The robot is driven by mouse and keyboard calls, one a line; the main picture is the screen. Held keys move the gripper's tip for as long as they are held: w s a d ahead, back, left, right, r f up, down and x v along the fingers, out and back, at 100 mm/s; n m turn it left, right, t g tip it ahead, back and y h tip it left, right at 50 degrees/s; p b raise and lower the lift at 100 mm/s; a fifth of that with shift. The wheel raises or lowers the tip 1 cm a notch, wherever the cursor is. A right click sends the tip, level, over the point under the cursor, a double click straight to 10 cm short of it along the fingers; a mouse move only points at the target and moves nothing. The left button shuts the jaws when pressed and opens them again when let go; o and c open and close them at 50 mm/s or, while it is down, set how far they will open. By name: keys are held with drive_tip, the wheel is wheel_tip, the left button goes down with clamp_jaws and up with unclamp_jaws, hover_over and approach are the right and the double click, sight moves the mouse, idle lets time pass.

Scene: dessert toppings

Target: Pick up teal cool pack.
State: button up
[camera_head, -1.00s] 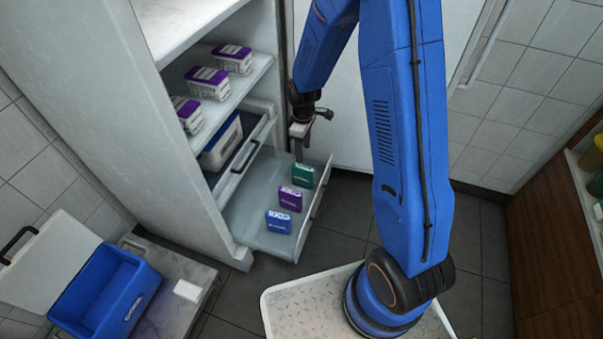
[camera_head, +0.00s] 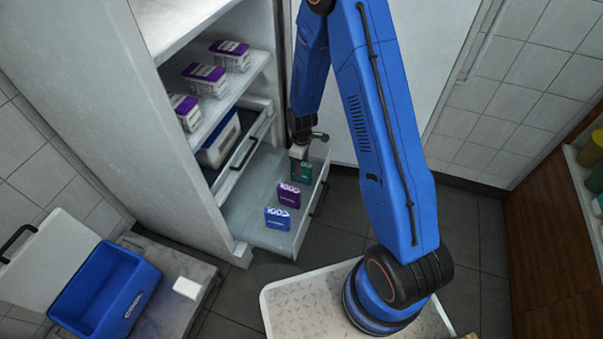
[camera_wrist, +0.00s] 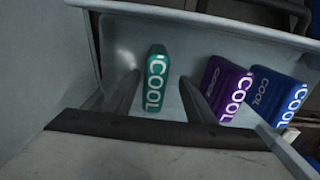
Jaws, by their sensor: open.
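The teal cool pack (camera_head: 304,172) stands upright in the open lower drawer, farthest back in a row of three packs. My gripper (camera_head: 298,168) is low over the drawer at this pack and partly covers it in the head view. In the wrist view the teal cool pack (camera_wrist: 156,80) lies between the two spread fingers of my gripper (camera_wrist: 160,92), with space on both sides. The gripper is open and holds nothing. A purple pack (camera_wrist: 225,88) is just outside the right finger.
A blue pack (camera_head: 278,219) stands at the drawer's near end. The drawer front (camera_head: 312,210) and cabinet wall (camera_head: 180,150) bound the space. A blue cooler box (camera_head: 105,290) with its lid open and a white block (camera_head: 187,288) are on the lower left surface.

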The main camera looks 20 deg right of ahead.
drive_tip(key=f, duration=0.3)
drive_tip(key=shift+w+d+f, duration=0.1)
drive_tip(key=shift+w+f, duration=0.25)
drive_tip(key=shift+w, duration=0.05)
drive_tip(key=shift+f, duration=0.75)
clamp_jaws()
